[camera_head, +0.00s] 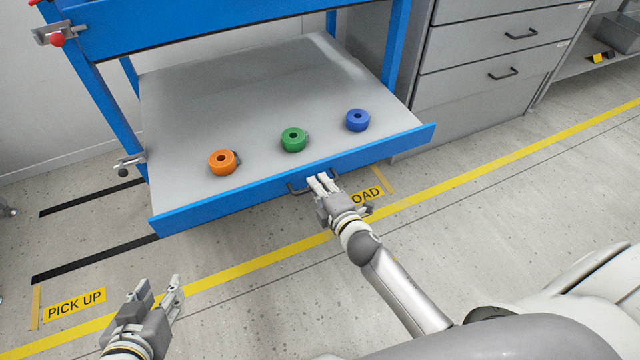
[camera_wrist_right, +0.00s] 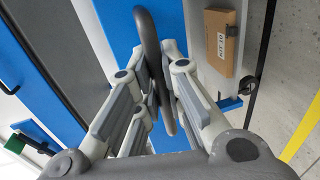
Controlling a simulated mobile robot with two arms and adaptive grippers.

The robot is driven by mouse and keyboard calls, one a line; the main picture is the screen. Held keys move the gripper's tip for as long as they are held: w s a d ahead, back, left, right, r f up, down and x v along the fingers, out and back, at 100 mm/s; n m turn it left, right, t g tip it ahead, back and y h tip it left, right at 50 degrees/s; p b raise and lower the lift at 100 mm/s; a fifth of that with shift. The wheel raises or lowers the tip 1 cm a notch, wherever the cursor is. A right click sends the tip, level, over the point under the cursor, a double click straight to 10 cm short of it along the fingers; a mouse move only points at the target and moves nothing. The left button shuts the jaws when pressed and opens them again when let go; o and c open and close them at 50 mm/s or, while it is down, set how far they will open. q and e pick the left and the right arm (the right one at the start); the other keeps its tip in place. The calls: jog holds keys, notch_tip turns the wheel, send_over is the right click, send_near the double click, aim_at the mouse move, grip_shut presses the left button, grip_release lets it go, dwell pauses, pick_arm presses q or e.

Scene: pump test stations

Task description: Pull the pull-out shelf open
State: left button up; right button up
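The pull-out shelf (camera_head: 270,85) is a grey tray with a blue front edge (camera_head: 215,207), low in a blue frame. Its dark bar handle (camera_head: 298,188) is at the middle of the front edge, and it shows as a dark loop in the right wrist view (camera_wrist_right: 148,38). My right gripper (camera_head: 321,181) is at the handle. Its fingers (camera_wrist_right: 156,68) lie close on both sides of the bar and appear shut on it. My left gripper (camera_head: 160,287) is open and empty above the floor, left of the shelf front.
An orange ring (camera_head: 222,162), a green ring (camera_head: 293,139) and a blue ring (camera_head: 357,120) stand on the shelf. A grey drawer cabinet (camera_head: 480,70) stands right of the frame. The floor in front, with a yellow line (camera_head: 270,256), is clear.

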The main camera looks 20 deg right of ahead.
jog(key=o, duration=0.5)
jog(key=v, duration=1.2)
dwell(0.3)
